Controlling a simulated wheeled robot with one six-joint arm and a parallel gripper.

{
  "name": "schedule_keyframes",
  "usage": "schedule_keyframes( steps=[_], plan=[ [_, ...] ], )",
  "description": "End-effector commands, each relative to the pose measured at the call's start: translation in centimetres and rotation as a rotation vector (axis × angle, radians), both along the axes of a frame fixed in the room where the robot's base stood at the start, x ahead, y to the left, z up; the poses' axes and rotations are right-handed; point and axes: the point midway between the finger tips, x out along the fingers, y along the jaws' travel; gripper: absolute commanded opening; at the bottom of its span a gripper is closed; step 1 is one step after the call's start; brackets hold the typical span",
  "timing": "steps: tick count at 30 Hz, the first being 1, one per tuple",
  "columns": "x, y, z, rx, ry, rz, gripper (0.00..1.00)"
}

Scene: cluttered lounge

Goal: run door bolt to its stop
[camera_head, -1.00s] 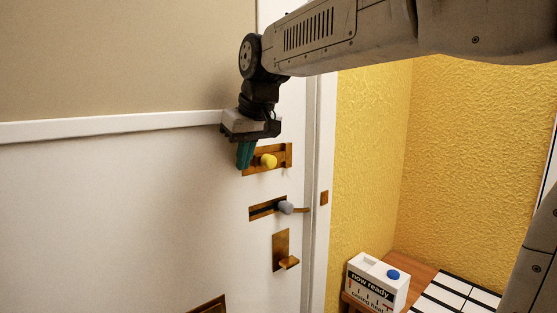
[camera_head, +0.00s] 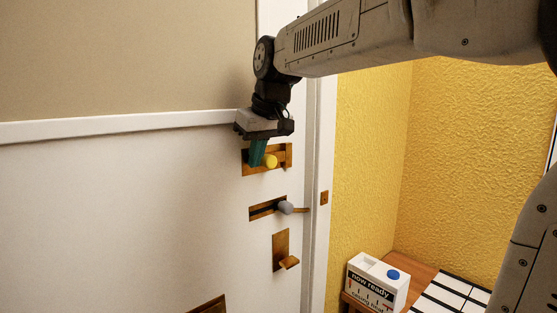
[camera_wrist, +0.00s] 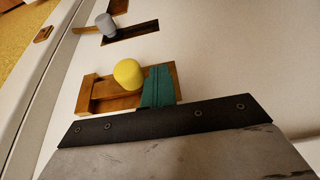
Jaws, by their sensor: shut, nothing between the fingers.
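The upper bolt has a yellow knob (camera_head: 270,161) in a brown slotted housing (camera_head: 287,150) on the white door.
A brown plate (camera_head: 323,198) sits on the door frame, level with the lower bolt. A brown latch plate with a lever (camera_head: 289,262) is below. At the lower right, a white box with a blue button (camera_head: 393,274) stands on a wooden surface.

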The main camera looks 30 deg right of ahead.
Motion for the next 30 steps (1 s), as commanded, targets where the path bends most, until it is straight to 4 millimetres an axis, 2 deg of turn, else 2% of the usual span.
schedule_keyframes(
  steps=[30],
  plan=[
    [0.6,-3.0,-0.1,0.0,0.001,-0.002,0.0]
  ],
)
